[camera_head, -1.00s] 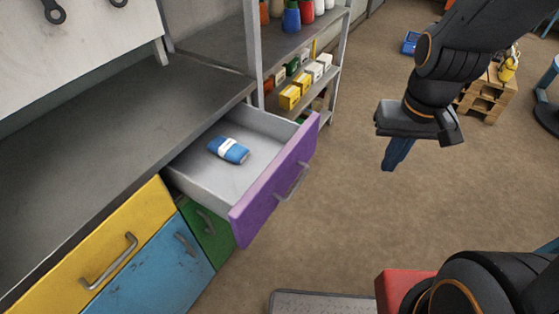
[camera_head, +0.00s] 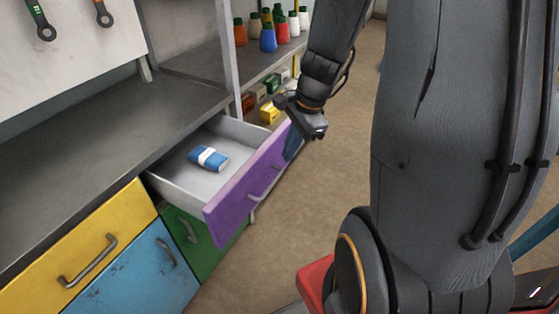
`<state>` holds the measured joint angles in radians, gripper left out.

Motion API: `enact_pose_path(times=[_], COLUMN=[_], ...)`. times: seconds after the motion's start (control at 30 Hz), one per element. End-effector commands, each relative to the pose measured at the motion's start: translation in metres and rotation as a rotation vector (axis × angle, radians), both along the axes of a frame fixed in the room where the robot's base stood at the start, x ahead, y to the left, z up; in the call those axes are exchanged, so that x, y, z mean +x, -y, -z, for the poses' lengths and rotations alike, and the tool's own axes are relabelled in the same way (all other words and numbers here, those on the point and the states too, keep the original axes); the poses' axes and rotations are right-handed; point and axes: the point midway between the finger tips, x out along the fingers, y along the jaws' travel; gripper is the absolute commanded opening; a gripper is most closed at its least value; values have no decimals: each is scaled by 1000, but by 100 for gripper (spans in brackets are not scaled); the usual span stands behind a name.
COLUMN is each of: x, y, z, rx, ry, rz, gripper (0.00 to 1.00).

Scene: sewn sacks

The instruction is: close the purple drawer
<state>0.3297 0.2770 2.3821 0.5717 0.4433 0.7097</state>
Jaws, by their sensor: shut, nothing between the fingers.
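The purple drawer (camera_head: 238,193) stands pulled out from under the grey workbench, its purple front facing right with a metal handle (camera_head: 266,186). A blue and white packet (camera_head: 208,158) lies inside it on the light grey drawer floor. My gripper (camera_head: 292,146) is shut and empty, pointing down at the far right end of the purple front. Its blue fingers overlap the front's edge in the picture; I cannot tell whether they touch it. My arm covers much of the right side of the view.
The grey workbench top (camera_head: 95,140) is bare. Yellow (camera_head: 85,245), blue (camera_head: 150,270) and green (camera_head: 200,232) fronts below it are shut. Behind the drawer stands a shelf with bottles (camera_head: 268,38) and small boxes. Brown floor (camera_head: 265,265) shows in front of the drawer.

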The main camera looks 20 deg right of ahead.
Motion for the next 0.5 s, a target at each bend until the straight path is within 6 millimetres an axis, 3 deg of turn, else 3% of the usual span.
enact_pose_path(times=[0.1,0.2,0.33,0.5], x=[22,33,40,46], y=[40,63,78,76], z=[21,30,37,52], rx=[121,198,251,262], ry=[-36,-56,-69,-72], rz=[458,728,900,928], gripper=[0,0,0,0])
